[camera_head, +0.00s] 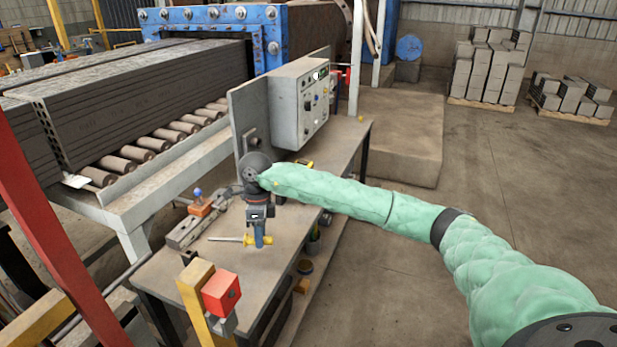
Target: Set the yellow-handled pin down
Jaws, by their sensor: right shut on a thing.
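The yellow-handled pin (247,239) is near the middle of the workbench, its thin rod pointing left and its handle at the right end. My right gripper (259,238) comes down over the handle, pointing downward, and is shut on it. The fingers hide part of the handle. The pin lies about level, at or just above the bench top; I cannot tell if it touches. My left gripper is out of view.
The workbench (185,272) has a grey control box (299,103) at its back and a metal fixture (195,222) left of the pin. A red block on a yellow post (221,293) stands at the front. Rollers carrying a long brick column (140,90) run behind. Bare bench top surrounds the pin.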

